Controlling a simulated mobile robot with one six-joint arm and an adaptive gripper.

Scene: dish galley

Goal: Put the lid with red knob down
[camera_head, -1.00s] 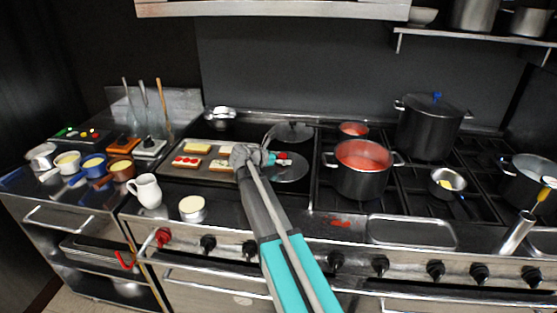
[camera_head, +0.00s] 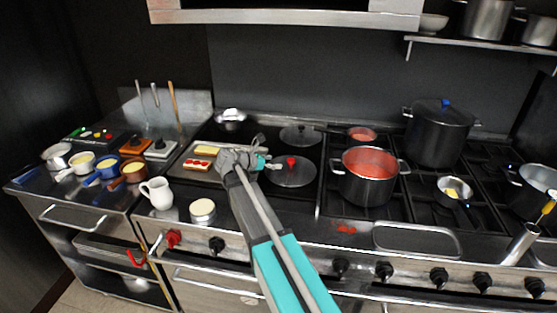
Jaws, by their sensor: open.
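The lid with the red knob (camera_head: 293,177) is a round metal disc lying flat on the dark cooktop, left of the large pot of red sauce. Its red knob points up. My gripper (camera_head: 266,163) is open, just left of the knob and apart from it, with its tips toward the lid. My gripper and arm hide part of the tray behind them.
A pot of red sauce (camera_head: 370,162) stands right of the lid. A second lid (camera_head: 300,135) lies behind it. A tray (camera_head: 181,163) with toasts is to the left. A white jug (camera_head: 158,194) and a small tin (camera_head: 202,211) stand nearer the front.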

